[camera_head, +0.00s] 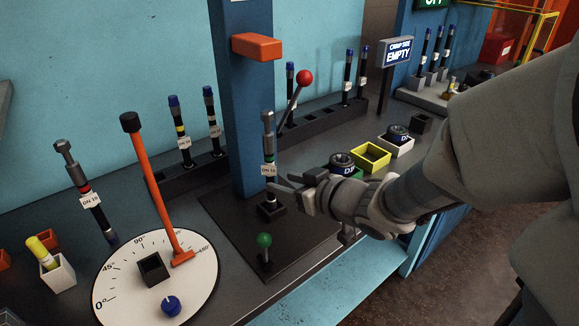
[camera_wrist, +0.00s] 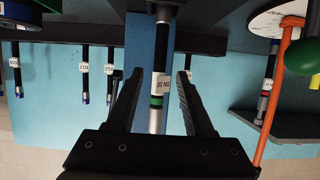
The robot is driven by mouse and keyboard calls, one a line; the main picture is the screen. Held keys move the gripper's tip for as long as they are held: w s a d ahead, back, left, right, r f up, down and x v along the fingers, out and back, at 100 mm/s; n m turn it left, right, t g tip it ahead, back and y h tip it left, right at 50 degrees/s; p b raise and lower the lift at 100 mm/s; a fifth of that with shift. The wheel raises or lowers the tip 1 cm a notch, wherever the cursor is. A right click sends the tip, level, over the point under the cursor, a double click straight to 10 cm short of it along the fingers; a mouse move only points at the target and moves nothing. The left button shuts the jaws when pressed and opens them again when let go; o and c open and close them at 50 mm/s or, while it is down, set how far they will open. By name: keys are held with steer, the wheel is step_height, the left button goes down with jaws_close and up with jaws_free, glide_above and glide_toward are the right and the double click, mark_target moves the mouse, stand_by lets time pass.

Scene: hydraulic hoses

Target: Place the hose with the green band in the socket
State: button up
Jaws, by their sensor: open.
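The hose with the green band (camera_head: 268,150) stands upright, its grey metal fitting at the top and a white label below the green band. Its lower end meets a small black square socket (camera_head: 271,211) on the dark plate; it appears to sit inside. My gripper (camera_head: 284,185) is open beside the hose's lower half. In the wrist view, which looks upside down, the hose (camera_wrist: 159,90) shows between the two spread fingers of my gripper (camera_wrist: 158,76), with gaps on both sides.
A blue column (camera_head: 240,100) with an orange block (camera_head: 257,47) rises behind the hose. A red-knobbed lever (camera_head: 304,78) leans near it, and a green knob (camera_head: 264,241) stands in front. A dial (camera_head: 125,285) with an orange-handled lever is left. A red-banded hose (camera_head: 85,190) leans further left.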

steer(key=shift+b+v, duration=1.45)
